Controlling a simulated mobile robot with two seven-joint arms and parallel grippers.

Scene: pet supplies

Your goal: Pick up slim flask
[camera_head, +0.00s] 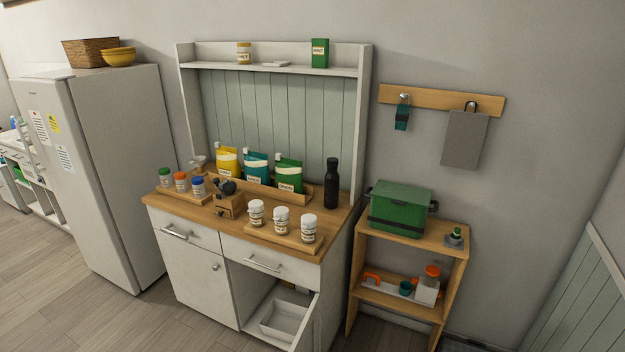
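A slim black flask (332,184) stands upright at the back right of the wooden counter (290,229), close to the hutch's right side panel. It has a narrow neck and a dark cap. Nothing touches it that I can see, and its whole front is visible. Neither of my grippers shows in the head view.
Left of the flask, a wooden rack holds green (288,175), teal and yellow pouches. In front, a wooden tray (285,243) bears three white-lidded jars. A lower cabinet door (306,325) hangs open. A green box (399,208) sits on the side shelf to the right.

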